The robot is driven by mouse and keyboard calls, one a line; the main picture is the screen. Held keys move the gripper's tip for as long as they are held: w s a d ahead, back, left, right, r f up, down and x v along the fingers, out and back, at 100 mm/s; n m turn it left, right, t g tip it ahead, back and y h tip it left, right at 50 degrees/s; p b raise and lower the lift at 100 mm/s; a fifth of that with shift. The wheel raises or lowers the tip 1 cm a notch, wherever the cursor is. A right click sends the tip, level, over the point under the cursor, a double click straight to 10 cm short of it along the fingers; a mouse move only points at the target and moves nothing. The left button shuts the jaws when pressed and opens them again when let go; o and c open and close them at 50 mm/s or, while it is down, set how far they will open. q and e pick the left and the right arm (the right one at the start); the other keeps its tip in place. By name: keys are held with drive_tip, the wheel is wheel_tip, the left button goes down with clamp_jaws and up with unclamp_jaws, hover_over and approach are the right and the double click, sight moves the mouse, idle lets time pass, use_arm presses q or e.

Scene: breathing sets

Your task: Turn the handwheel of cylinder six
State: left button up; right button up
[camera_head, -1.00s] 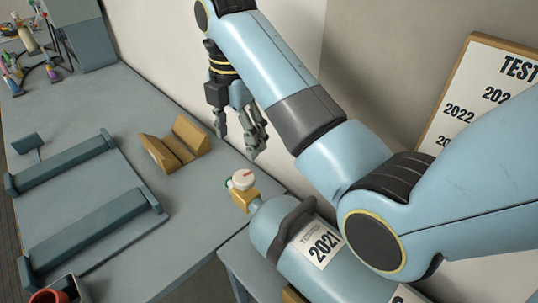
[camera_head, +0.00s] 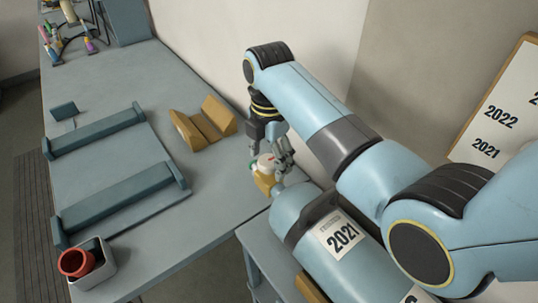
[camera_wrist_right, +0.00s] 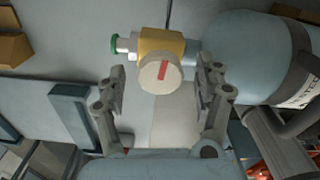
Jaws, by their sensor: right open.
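The light-blue cylinder (camera_head: 300,212) lies on its side on a low stand, with a label reading 2021. Its brass valve (camera_head: 264,183) points toward the bench and carries a white handwheel (camera_head: 267,162) with a red mark. In the right wrist view the handwheel (camera_wrist_right: 160,75) sits between and slightly beyond the open fingers of my right gripper (camera_wrist_right: 162,92), with no contact visible. In the head view my right gripper (camera_head: 277,160) is at the valve and partly hides the handwheel. No number six is readable on the cylinder. My left gripper is not in view.
The grey bench (camera_head: 205,185) holds a yellow V-shaped block (camera_head: 203,122), a blue-grey cradle (camera_head: 120,195), and a grey box (camera_head: 100,272) with a red cup (camera_head: 76,262). A TEST-year board (camera_head: 495,110) stands at right.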

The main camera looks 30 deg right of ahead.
drive_tip(key=c, duration=1.2)
drive_tip(key=shift+o, duration=0.2)
